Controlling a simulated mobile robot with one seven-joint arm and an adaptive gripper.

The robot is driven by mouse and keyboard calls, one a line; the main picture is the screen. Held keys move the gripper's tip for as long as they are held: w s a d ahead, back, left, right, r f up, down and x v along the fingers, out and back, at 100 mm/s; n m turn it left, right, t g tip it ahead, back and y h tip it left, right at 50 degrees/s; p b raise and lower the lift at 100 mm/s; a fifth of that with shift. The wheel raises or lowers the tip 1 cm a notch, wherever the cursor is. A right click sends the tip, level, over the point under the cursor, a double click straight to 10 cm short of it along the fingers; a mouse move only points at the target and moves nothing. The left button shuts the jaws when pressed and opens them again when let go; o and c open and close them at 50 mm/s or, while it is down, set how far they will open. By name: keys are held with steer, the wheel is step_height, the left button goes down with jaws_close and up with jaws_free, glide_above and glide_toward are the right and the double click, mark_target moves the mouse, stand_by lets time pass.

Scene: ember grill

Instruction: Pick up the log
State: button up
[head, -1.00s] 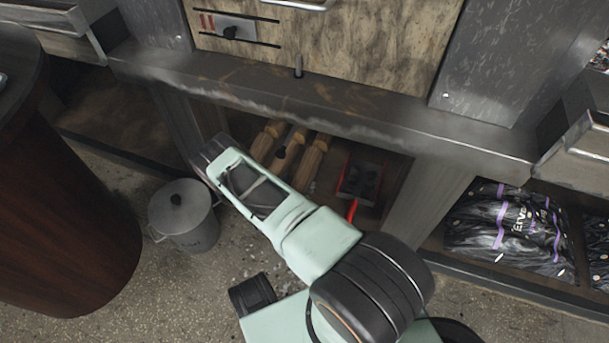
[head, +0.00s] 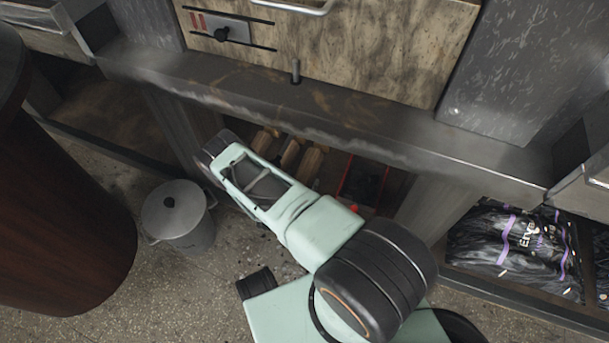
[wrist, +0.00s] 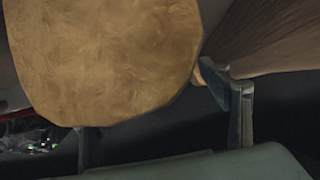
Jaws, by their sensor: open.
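Several wooden logs (head: 306,165) lie in the open bay under the grill's metal counter, partly hidden by my arm and the counter edge. In the wrist view the cut end of one log (wrist: 105,55) is large and very close. My gripper (wrist: 165,140) is open, with one finger at the lower left and one at the right. The log's end spans much of the gap between the fingers, and the right finger is close to its edge. I cannot tell whether they touch. In the head view the fingers are hidden behind my arm.
A red-edged tray of dark lumps (head: 364,183) sits right of the logs. A lidded metal pot (head: 178,222) stands on the floor left of my arm. The metal counter lip (head: 340,125) hangs over the bay. Black bags (head: 515,245) lie on the right shelf.

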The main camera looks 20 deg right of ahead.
steer(key=shift+c, duration=0.2)
jaws_close()
steer(key=shift+r, duration=0.1)
stand_by(0.4)
